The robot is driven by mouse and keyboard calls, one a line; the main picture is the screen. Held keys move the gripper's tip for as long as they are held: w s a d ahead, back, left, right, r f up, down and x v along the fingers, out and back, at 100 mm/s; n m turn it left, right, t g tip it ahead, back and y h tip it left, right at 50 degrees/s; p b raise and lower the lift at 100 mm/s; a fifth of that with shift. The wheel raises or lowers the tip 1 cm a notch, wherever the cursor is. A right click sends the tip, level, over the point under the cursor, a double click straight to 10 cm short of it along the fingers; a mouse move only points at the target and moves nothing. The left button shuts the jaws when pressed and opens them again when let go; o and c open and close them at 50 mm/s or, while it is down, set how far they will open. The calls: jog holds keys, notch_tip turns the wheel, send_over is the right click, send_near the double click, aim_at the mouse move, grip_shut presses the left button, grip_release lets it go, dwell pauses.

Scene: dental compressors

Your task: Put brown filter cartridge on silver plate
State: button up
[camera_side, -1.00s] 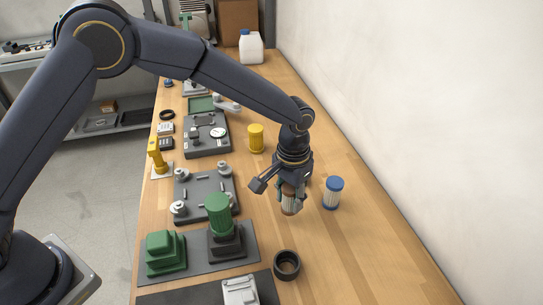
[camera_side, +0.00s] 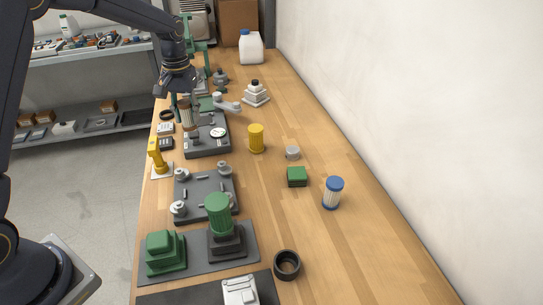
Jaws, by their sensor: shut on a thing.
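My gripper (camera_side: 182,100) is shut on the brown filter cartridge (camera_side: 187,117), a ribbed brown cylinder held upright. The cartridge hangs in front of the left part of a dark grey plate (camera_side: 213,147) with a round white dial. I cannot tell whether its lower end touches the fittings there. Another grey plate (camera_side: 207,193) with silver knobs at its corners lies nearer the camera. No plate is plainly silver, so I cannot tell which one is the silver plate.
A yellow cylinder (camera_side: 256,138), a green block (camera_side: 297,177) and a blue-capped filter (camera_side: 333,193) stand on the right side of the bench. A green filter (camera_side: 218,213) and a black ring (camera_side: 287,264) are nearer. The bench between the wall and yellow cylinder is clear.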

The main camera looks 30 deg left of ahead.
jog(key=s+a+r+n, duration=0.1)
jog(key=s+a+n, duration=0.15)
jog(key=a, duration=0.55)
jog(key=s+a+n, duration=0.2)
jog(key=s+a, duration=0.1)
jog(key=a, duration=0.5)
send_near(165, 126)
jog(key=shift+s+d+f, duration=0.35)
jog(key=shift+s+f, duration=0.1)
jog(key=shift+s, duration=0.25)
jog(key=shift+w+a+f, duration=0.15)
jog(key=shift+w+f, duration=0.2)
jog(key=shift+f, duration=0.1)
jog(key=shift+w+a+f, duration=0.1)
jog(key=shift+w+f, duration=0.05)
jog(key=shift+f, duration=1.55)
jog(key=shift+f, duration=0.1)
jog(key=o, duration=1.1)
jog(key=shift+o, duration=0.2)
